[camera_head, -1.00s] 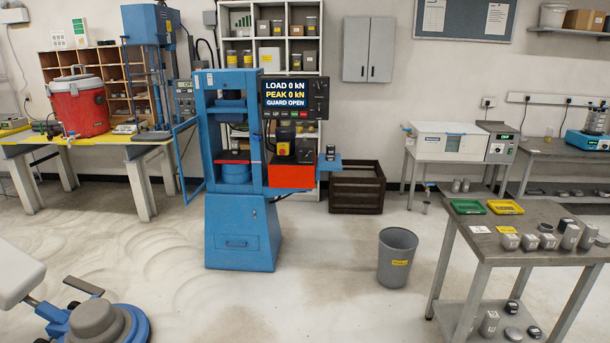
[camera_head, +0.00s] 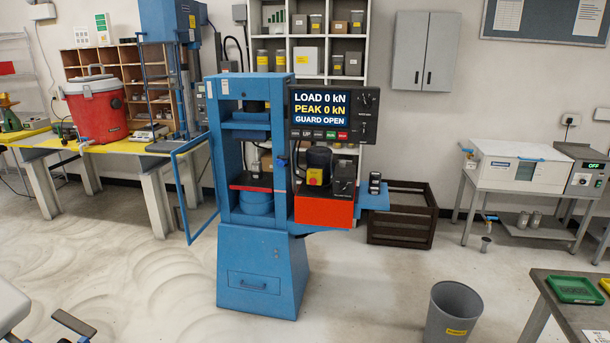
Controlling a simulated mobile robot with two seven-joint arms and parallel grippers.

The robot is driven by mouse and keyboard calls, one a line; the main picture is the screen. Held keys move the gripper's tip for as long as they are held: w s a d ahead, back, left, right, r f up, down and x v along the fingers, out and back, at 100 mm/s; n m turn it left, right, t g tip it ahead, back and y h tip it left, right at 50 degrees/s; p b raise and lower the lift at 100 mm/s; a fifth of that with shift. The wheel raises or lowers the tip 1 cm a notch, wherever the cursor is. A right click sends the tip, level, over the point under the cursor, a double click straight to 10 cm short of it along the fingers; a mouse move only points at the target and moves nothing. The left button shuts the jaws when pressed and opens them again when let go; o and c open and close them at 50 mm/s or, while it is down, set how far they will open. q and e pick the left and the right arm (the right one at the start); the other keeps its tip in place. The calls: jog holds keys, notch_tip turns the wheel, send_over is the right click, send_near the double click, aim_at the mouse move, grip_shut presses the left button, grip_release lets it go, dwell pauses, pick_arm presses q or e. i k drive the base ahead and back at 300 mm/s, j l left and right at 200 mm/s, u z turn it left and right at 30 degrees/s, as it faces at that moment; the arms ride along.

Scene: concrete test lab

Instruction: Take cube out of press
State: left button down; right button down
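The blue press (camera_head: 262,250) stands in the middle of the view, on the floor. Its display (camera_head: 320,108) reads LOAD 0 kN, PEAK 0 kN, GUARD OPEN. The blue guard frame (camera_head: 187,200) is swung out to the left. Inside the press, a red plate (camera_head: 252,182) lies on a blue round block. I cannot make out a cube between the platens; the opening looks empty from here. A small dark object (camera_head: 375,179) stands on the blue side shelf (camera_head: 377,199) at the right of the press.
A grey bin (camera_head: 452,312) stands on the floor right of the press. A table with a green tray (camera_head: 574,290) is at the lower right. A dark crate (camera_head: 402,228) sits behind the press. The floor directly before the press is clear.

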aim_at(257, 166)
jog(key=i+j+u, duration=0.1)
jog(key=i, duration=0.35)
jog(key=i+j+u, duration=0.1)
jog(key=i+j, duration=0.15)
jog(key=i, duration=0.2)
jog(key=i+j+u, duration=0.1)
jog(key=i, duration=0.35)
jog(key=i+j, duration=0.35)
jog(key=i+u, duration=0.3)
jog(key=u, duration=0.15)
jog(key=i+l+u, duration=0.15)
jog(key=u, duration=0.25)
jog(key=i, duration=0.1)
